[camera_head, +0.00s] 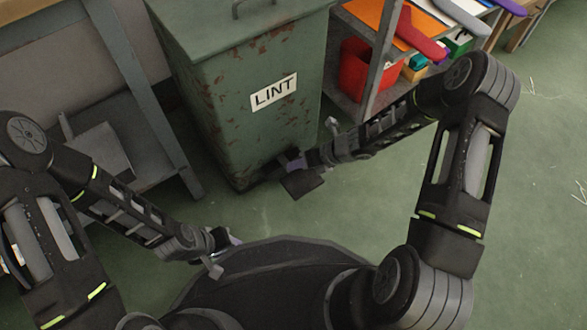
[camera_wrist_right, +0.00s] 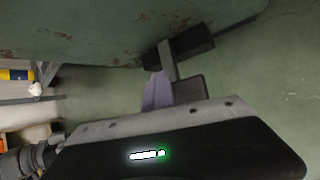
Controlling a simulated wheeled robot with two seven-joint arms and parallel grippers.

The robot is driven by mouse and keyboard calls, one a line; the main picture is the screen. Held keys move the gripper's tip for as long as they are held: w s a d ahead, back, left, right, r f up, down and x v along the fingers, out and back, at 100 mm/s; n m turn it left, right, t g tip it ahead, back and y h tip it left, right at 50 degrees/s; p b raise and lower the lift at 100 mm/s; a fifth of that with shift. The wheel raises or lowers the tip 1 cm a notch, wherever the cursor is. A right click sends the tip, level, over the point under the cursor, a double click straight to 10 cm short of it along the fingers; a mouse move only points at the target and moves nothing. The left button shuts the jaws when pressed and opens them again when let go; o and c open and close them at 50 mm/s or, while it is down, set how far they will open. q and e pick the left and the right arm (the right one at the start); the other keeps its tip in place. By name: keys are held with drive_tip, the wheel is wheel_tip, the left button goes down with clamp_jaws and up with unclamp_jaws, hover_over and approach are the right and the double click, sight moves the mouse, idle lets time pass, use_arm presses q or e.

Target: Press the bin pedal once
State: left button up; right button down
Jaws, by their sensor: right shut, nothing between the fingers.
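The green, rust-spotted bin (camera_head: 228,105) with a LINT label stands upright at the centre of the head view. Its lid (camera_head: 215,22) lies flat on top. A dark pedal plate (camera_head: 304,184) sticks out low at the bin's front; it also shows in the right wrist view (camera_wrist_right: 190,88). My right gripper (camera_head: 290,164) is shut and empty, low by the bin's base, close to the pedal. Its purple fingertips (camera_wrist_right: 157,92) overlap the pedal area in the wrist view; I cannot tell whether they touch it. My left gripper (camera_head: 232,239) is near my base, its fingers mostly hidden.
A shelf rack stands right of the bin, with a red tub (camera_head: 366,68) and coloured socks or boards on top. A grey metal table leg (camera_head: 150,105) stands left of the bin.

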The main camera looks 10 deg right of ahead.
sight(298, 172)
drive_tip(key=shift+s+d+f, duration=0.1)
drive_tip(key=shift+s+f, duration=0.2)
drive_tip(key=shift+f, duration=0.6)
drive_tip(key=shift+s+f, duration=0.15)
drive_tip(key=shift+f, duration=0.55)
idle(0.4)
drive_tip(key=shift+r, duration=0.15)
drive_tip(key=shift+d+r+p, duration=0.1)
drive_tip(key=shift+r+p, duration=0.95)
drive_tip(key=shift+r, duration=0.65)
drive_tip(key=shift+w+r, duration=0.25)
drive_tip(key=shift+r, duration=0.1)
drive_tip(key=shift+w+a+r+p, duration=0.1)
drive_tip(key=shift+w+r+p, duration=0.05)
drive_tip(key=shift+r+p, duration=1)
drive_tip(key=shift+w+a+r+p, duration=0.15)
drive_tip(key=shift+r+p, duration=0.65)
drive_tip(key=shift+r, duration=0.65)
